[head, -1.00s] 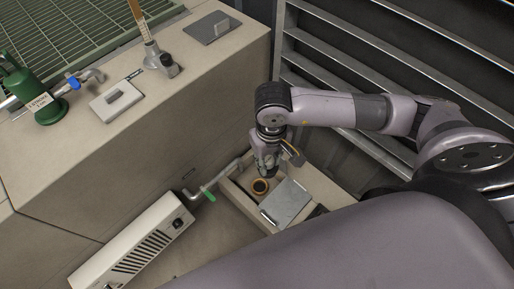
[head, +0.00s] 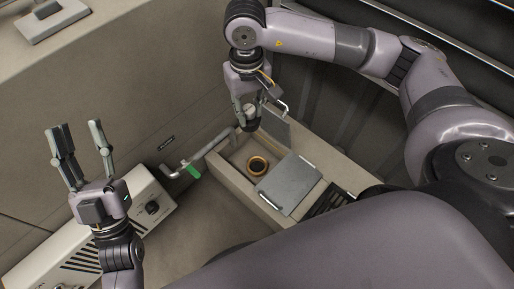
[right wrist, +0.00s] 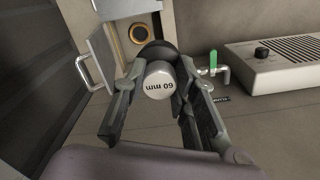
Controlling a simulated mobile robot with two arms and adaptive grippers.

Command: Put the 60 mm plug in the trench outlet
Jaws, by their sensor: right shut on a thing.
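The plug marked 60 mm (right wrist: 158,82), a light grey cylinder with a dark end, is held between the fingers of my right gripper (right wrist: 160,95). In the head view my right gripper (head: 247,110) is above the far edge of the trench, with the plug (head: 251,119) below it. The trench outlet (head: 258,165) is a brass ring around a dark hole in the open part of the trench; it also shows in the right wrist view (right wrist: 139,34). The plug is apart from it. My left gripper (head: 80,135) is open and empty over the left side.
A grey cover plate (head: 288,184) with a handle lies across the trench (head: 239,189), and another plate (head: 275,124) stands upright at its back. A pipe with a green lever (head: 190,169) runs to the trench. A white vented unit (head: 147,196) sits left.

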